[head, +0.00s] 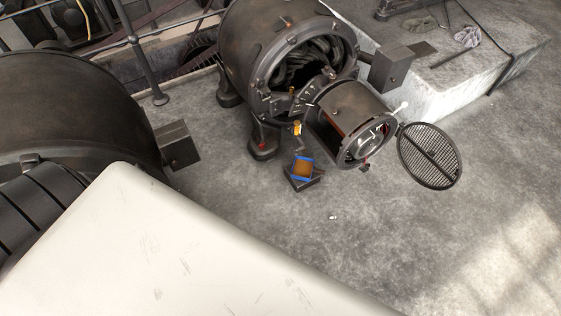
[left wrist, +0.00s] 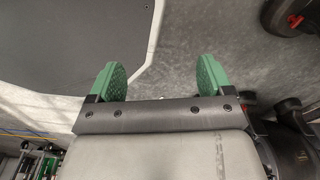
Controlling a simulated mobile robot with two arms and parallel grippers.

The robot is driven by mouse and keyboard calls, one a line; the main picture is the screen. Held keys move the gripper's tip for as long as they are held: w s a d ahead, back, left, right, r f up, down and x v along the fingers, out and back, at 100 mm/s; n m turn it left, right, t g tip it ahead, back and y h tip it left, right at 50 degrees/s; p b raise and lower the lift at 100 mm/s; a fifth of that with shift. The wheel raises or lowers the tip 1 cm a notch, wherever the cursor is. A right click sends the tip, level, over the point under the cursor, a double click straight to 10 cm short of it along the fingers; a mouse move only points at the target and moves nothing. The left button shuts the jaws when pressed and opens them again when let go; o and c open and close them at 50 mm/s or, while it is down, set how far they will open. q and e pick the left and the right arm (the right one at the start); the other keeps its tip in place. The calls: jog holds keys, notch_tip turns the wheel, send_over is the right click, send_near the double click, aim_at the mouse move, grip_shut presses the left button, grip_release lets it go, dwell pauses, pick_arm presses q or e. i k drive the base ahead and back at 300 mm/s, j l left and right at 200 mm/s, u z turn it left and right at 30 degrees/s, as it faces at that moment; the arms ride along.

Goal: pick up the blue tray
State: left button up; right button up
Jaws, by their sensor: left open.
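A small blue-edged tray with a brown inside (head: 303,169) sits tilted on a dark block on the floor, near the centre of the head view. It lies below the open dynamo (head: 290,45). My left gripper (left wrist: 161,76) shows only in the left wrist view. Its two green fingers are wide apart with nothing between them. The tray cannot be made out in that view, so its distance from the gripper cannot be told. My right gripper is in neither view.
The dynamo's opened cylindrical part (head: 345,115) juts out just above and right of the tray. A round dark grille (head: 430,156) is further right. A pale stone block (head: 455,60) stands behind. Concrete floor (head: 400,230) is mostly clear below and right of the tray.

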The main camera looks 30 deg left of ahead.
aim_at(303, 167)
jog(key=u, duration=0.65)
jog(key=i+l, duration=0.1)
jog(key=l, duration=0.15)
jog(key=l+u, duration=0.1)
jog(key=i+l, duration=0.05)
jog(key=l, duration=0.05)
